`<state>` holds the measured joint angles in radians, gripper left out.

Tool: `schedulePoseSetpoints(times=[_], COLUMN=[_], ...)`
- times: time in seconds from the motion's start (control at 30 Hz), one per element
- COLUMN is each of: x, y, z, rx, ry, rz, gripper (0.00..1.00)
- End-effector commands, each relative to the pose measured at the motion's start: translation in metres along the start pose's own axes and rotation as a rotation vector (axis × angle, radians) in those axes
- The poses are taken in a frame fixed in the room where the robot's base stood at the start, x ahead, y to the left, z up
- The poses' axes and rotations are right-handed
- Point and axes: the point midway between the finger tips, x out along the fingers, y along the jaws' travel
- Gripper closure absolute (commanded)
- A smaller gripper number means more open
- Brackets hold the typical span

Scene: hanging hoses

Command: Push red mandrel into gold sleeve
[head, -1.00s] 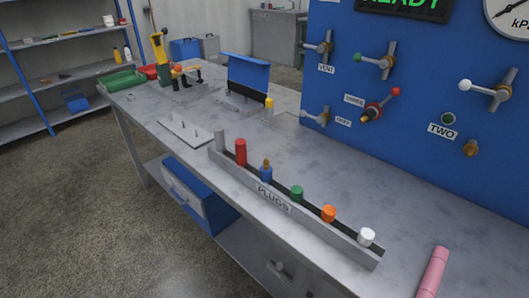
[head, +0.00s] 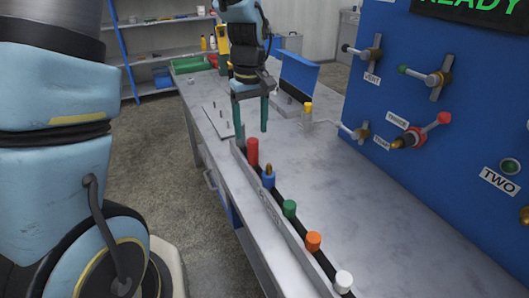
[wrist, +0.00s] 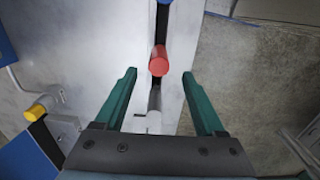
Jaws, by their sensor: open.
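A red cylinder (head: 252,152), which looks like the red mandrel, stands upright in the PLUGS rack (head: 265,205). In the wrist view its red top (wrist: 159,66) shows close to the line between my fingertips. My gripper (head: 252,139) points down over the rack's far end, with its fingers spread. In the wrist view my gripper (wrist: 159,75) is open with nothing clasped. Gold-coloured fittings sit on the blue panel: one beside the red lever (head: 402,141) and one at the right edge (head: 525,215). I cannot tell which is the gold sleeve.
Blue (head: 268,177), green (head: 289,208), orange (head: 313,241) and white (head: 343,281) plugs stand nearer in the rack. A yellow-topped post (head: 307,113) stands behind. Valve levers stick out from the panel (head: 400,75). The bench between rack and panel is largely clear.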

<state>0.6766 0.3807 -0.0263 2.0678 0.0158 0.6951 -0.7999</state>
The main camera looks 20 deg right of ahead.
Motion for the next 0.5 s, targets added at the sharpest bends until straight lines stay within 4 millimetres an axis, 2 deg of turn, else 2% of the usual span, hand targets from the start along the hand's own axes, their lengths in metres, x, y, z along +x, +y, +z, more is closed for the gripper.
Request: schedulePoseSetpoints(times=[0.1,0.37,0.5], x=[0.016,0.034,0.051], y=[0.000,0.001,0.002], z=[0.000,0.001,0.004], rx=[0.001,0.001,0.001], ry=[-0.002,-0.002,-0.003], rz=[-0.001,-0.001,-0.002], gripper=[0.28,0.28,0.28])
